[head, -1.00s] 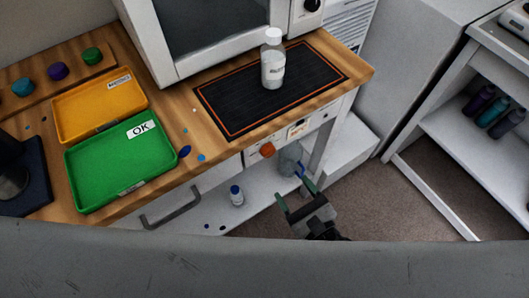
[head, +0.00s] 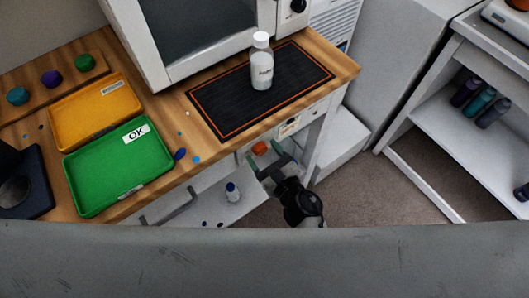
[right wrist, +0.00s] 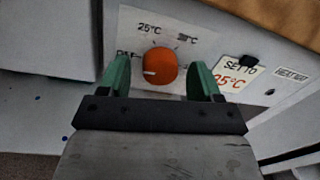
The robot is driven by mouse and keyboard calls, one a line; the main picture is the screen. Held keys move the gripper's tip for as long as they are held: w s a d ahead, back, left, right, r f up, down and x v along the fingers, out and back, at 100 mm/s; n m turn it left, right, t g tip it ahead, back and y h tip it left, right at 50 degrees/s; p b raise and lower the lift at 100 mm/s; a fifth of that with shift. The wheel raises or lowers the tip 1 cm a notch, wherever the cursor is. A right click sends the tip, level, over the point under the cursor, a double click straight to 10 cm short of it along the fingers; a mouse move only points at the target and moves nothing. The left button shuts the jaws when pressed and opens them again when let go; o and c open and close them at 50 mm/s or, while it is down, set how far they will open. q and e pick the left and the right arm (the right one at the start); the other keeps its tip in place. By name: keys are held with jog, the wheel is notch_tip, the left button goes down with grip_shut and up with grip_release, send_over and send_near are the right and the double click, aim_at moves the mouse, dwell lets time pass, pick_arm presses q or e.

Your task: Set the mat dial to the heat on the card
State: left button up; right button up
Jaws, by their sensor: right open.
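The orange mat dial (right wrist: 160,66) sits on the white front panel, with a white mark pointing left toward the partly covered OFF label. A 25°C label is at its upper left; another, blurred label is at its upper right. My right gripper (right wrist: 161,72) is open, its green fingers left and right of the dial, with gaps visible. In the head view the dial (head: 260,148) shows beyond my right gripper (head: 267,162). My left gripper is out of view.
The black heat mat (head: 230,102) with an orange border lies on the bench above the dial and bears a white-capped bottle (head: 262,70). A green OK tray (head: 85,190) and a yellow tray (head: 65,128) are at left.

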jog(key=c, duration=0.9)
